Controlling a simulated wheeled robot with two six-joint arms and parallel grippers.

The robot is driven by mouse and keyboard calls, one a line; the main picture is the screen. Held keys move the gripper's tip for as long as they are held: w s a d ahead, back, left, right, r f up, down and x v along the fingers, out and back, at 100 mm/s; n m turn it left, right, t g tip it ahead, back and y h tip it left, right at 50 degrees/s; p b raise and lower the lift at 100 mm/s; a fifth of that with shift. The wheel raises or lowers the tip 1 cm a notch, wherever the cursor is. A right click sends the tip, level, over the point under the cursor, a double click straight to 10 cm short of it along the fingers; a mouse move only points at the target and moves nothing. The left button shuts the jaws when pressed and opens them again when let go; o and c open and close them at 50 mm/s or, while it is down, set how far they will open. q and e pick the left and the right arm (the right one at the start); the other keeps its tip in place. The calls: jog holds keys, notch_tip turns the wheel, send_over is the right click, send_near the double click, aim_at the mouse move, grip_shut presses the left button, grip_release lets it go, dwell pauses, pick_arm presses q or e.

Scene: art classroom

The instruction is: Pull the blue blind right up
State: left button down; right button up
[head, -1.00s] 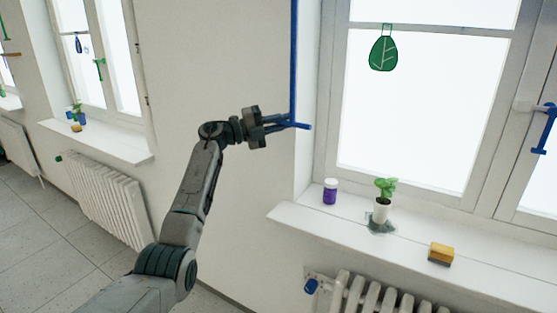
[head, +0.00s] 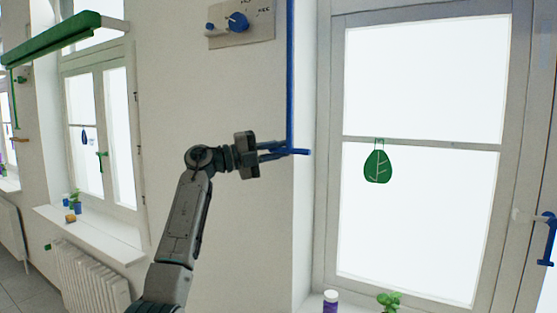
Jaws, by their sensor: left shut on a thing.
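A long blue rod (head: 290,75) runs down from the top edge of the head view, beside the right-hand window recess. It ends in a short blue crosspiece (head: 301,152). My left gripper (head: 273,152) is shut on the lower end of the rod, its fingers pointing right. The blue blind itself is not visible; the top of the rod is outside the view. My right gripper is not in view.
The window (head: 424,80) has a green leaf ornament (head: 377,166). A purple jar (head: 331,302) and a plant (head: 389,301) stand below it. A wall panel (head: 262,27) with a blue knob is above my arm. A green blind (head: 55,37) hangs at the left window.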

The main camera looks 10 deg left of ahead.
pick_arm(q)
jog(key=shift+s+r, duration=0.1)
jog(key=shift+r, duration=0.4)
jog(key=c, duration=1.4)
grip_release()
jog(key=shift+f, duration=0.2)
jog(key=shift+a+f+b, duration=0.2)
jog(key=shift+a+b, duration=0.15)
jog(key=b+v, duration=0.5)
jog(key=v, duration=0.5)
jog(key=shift+r, duration=0.25)
jog(key=shift+s, duration=0.1)
